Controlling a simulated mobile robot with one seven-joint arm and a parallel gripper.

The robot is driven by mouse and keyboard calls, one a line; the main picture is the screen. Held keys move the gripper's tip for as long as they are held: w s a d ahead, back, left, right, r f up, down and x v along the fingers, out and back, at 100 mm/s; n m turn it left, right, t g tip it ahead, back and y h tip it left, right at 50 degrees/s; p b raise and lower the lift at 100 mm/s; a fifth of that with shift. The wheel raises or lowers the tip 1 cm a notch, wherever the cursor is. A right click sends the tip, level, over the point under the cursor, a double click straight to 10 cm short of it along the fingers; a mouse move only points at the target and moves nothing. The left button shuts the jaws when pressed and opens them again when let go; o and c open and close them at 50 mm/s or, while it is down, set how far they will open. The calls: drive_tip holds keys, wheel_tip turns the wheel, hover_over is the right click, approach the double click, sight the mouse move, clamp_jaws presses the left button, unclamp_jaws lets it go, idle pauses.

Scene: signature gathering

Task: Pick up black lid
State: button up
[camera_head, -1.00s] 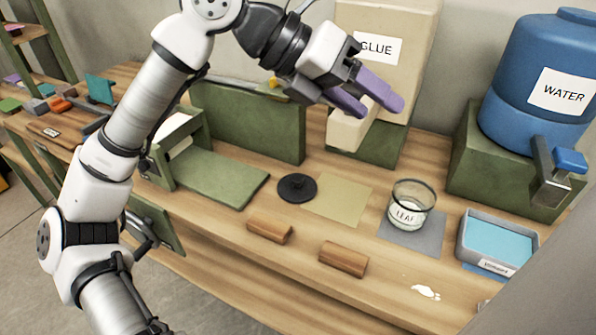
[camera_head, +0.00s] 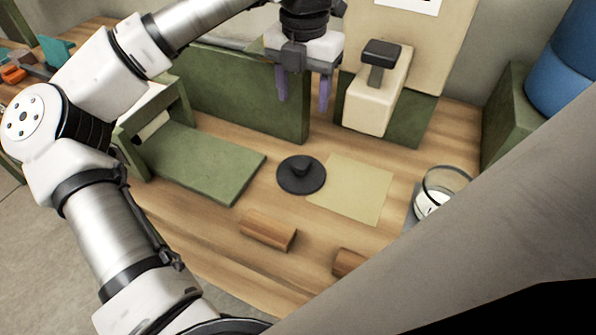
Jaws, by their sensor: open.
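The black lid (camera_head: 301,176) lies flat on the wooden table, a round dark disc with a raised knob at its centre. It sits between a green board on its left and a tan square mat (camera_head: 353,190) on its right, close to the mat's left edge. My gripper (camera_head: 303,98) is above and behind the lid in the picture, pointing down. Its two purple fingers are apart with nothing between them. The lid is fully visible and clear of the fingers.
The green board (camera_head: 205,168) and an upright green panel (camera_head: 240,100) stand left. The beige dispenser (camera_head: 372,105) is at the back right. A glass jar (camera_head: 440,187) is at right, partly hidden by a grey surface. Wooden blocks (camera_head: 268,230) lie in front.

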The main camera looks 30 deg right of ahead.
drive_tip(key=s+f+b, duration=0.1)
drive_tip(key=f, duration=0.1)
drive_tip(key=p, duration=0.1)
hover_over(301, 162)
wheel_tip(301, 162, down, 8)
drive_tip(key=shift+s+d+f, duration=0.1)
drive_tip(key=shift+s, duration=0.05)
drive_tip(key=shift+f+p, duration=1.15)
drive_tip(key=shift+f, duration=1.65)
drive_tip(key=shift+c, duration=0.5)
drive_tip(key=c, duration=0.9)
